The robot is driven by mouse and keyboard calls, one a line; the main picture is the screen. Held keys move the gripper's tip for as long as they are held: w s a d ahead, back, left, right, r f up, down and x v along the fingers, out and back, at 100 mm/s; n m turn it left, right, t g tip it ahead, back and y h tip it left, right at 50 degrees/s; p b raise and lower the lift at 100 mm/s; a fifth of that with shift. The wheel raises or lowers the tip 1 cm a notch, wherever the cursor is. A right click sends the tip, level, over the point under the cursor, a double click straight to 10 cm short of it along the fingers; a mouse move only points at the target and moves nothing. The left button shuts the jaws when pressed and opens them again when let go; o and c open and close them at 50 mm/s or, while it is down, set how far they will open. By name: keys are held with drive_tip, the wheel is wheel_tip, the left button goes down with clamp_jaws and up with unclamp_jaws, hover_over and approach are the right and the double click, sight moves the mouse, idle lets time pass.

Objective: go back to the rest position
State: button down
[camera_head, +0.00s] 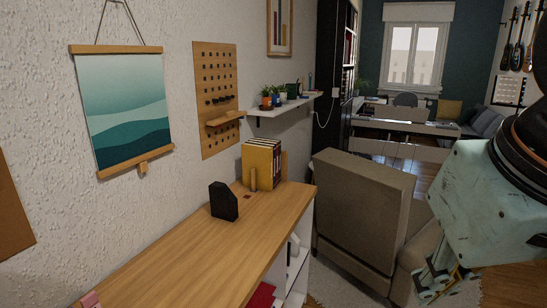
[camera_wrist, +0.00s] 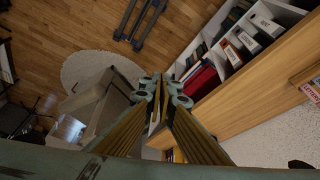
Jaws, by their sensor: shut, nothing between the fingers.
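My gripper (camera_head: 438,282) hangs at the lower right of the head view, beside the beige armchair (camera_head: 365,207) and in front of it in the picture. Its pale green body is partly cut off by the right edge. In the wrist view my gripper (camera_wrist: 163,82) points away from the camera. Its fingertips are together with nothing between them. It touches nothing that I can make out.
A wooden-topped shelf unit (camera_head: 185,245) runs along the left wall, with a black holder (camera_head: 224,202) and yellow books (camera_head: 262,163) on top. Its shelves of binders (camera_wrist: 235,50) show in the wrist view. Wooden floor (camera_wrist: 80,25) lies open beyond a round pale rug (camera_wrist: 90,66).

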drive_tip(key=shift+s+a+f, duration=0.1)
drive_tip(key=shift+s+f, duration=0.15)
drive_tip(key=shift+s, duration=0.65)
drive_tip(key=shift+s+a+f, duration=0.1)
drive_tip(key=shift+s+f, duration=0.15)
drive_tip(key=shift+s, duration=0.6)
drive_tip(key=shift+s+a+f, duration=0.1)
drive_tip(key=shift+s+f, duration=0.15)
drive_tip(key=shift+s, duration=0.65)
